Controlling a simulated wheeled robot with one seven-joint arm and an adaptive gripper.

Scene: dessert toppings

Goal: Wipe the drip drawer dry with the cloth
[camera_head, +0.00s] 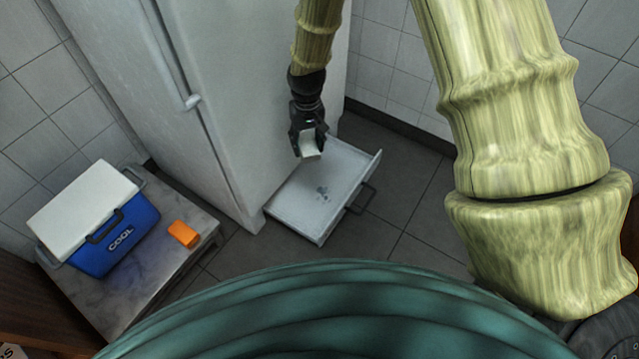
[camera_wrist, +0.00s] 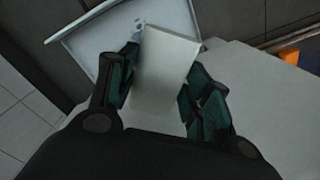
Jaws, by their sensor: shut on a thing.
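The drip drawer (camera_head: 310,211) is a shallow white tray pulled out at the foot of the white fridge, with a dark handle on its front. Dark wet spots (camera_head: 323,191) lie on its floor near the middle. My gripper (camera_head: 308,141) is above the back part of the drawer and is shut on a white, block-like cloth (camera_head: 311,148). In the wrist view the cloth (camera_wrist: 163,70) sits between both fingers, with the drawer (camera_wrist: 90,34) beyond it. The cloth hides part of the drawer there. I cannot tell whether the cloth touches the drawer.
The white fridge (camera_head: 235,90) stands behind and left of the drawer. A low table (camera_head: 150,275) at left bears a blue cooler (camera_head: 120,236) with a white lid and an orange block (camera_head: 184,234). Dark floor (camera_head: 410,195) is free right of the drawer.

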